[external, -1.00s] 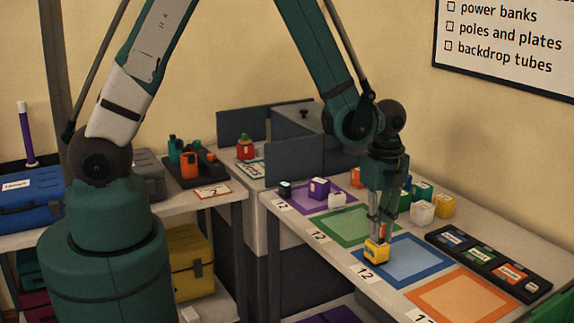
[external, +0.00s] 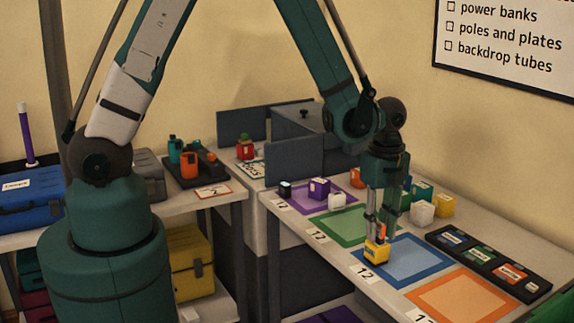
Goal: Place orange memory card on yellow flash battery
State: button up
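The yellow flash battery (external: 376,253) stands on the table at the left edge of the blue-framed square. The small orange memory card (external: 382,231) shows upright directly above it and seems to rest on its top; contact is hard to make out. My gripper (external: 379,222) points down over the battery, with its fingers apart on either side of the card. The fingers look open, and part of the card is hidden by them.
A black tray (external: 466,244) with labelled cards lies to the right. White (external: 422,214) and yellow blocks (external: 443,206) and teal blocks stand behind my gripper. A purple block (external: 319,187) stands on the purple square. The orange square (external: 462,299) is empty.

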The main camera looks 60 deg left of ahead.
notch_tip(320, 180, up, 11)
jog(key=shift+r, duration=0.2)
dwell(0.6)
dwell(0.4)
notch_tip(320, 180, up, 14)
jog(key=n+t, duration=0.3)
jog(key=n, duration=0.4)
send_over(380, 222)
jog(key=s+a, duration=0.7)
jog(key=s, duration=0.1)
jog(key=s+a+r+n+t, duration=0.2)
jog(key=s+a+r+n, duration=0.1)
jog(key=s+n, duration=0.2)
jog(key=s+a+r+n+t, duration=0.2)
jog(key=s+a+r+n, duration=0.2)
jog(key=s, duration=0.5)
jog(key=shift+a+n, duration=0.15)
jog(key=shift+n, duration=0.85)
